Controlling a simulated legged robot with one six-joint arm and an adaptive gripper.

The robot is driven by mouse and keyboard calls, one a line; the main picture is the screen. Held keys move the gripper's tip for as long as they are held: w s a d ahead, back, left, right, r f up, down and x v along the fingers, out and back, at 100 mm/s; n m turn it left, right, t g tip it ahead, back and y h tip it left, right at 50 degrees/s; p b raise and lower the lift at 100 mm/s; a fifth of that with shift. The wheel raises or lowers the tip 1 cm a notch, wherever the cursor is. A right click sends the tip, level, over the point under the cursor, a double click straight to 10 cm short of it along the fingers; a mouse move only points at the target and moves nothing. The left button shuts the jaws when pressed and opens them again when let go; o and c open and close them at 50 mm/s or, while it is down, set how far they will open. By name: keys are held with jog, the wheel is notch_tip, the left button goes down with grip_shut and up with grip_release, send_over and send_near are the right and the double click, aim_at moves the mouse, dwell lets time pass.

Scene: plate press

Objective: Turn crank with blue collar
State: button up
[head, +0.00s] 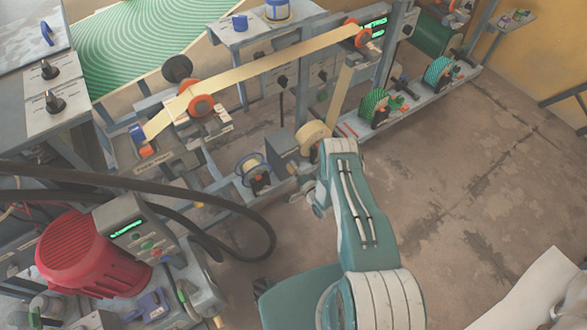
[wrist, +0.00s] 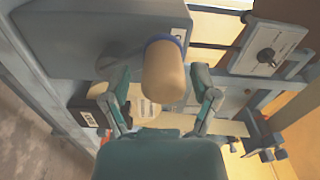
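In the wrist view a tan, rounded crank handle (wrist: 163,82) points toward the camera, with a blue collar (wrist: 166,40) at its far end. Behind it is a grey housing (wrist: 90,38). My gripper (wrist: 160,80) is open, with one finger on each side of the handle. Gaps show between the handle and both fingers. In the head view my gripper (head: 312,186) is beside the lower frame of the press line, near a grey box (head: 284,148). The crank handle cannot be made out there.
A cream web (head: 262,62) runs over orange-hubbed rollers (head: 201,105) above the frame. A beige roll (head: 313,138) is just beyond my gripper. Black hoses (head: 235,210) and a red motor (head: 75,252) are at left. The floor (head: 470,190) at right is clear. A dial panel (wrist: 268,50) is right of the handle.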

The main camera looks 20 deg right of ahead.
jog(key=shift+s, duration=0.15)
jog(key=v, duration=1.1)
jog(key=shift+s, duration=0.35)
jog(key=shift+w+d, duration=0.1)
dwell(0.6)
notch_tip(320, 180, up, 5)
jog(key=w+a+n+g+h, duration=0.2)
jog(key=n+g, duration=0.2)
jog(key=n, duration=1.3)
jog(key=x, duration=1)
jog(key=shift+w+a+f, duration=0.1)
jog(key=shift+w+f, duration=0.2)
grip_shut()
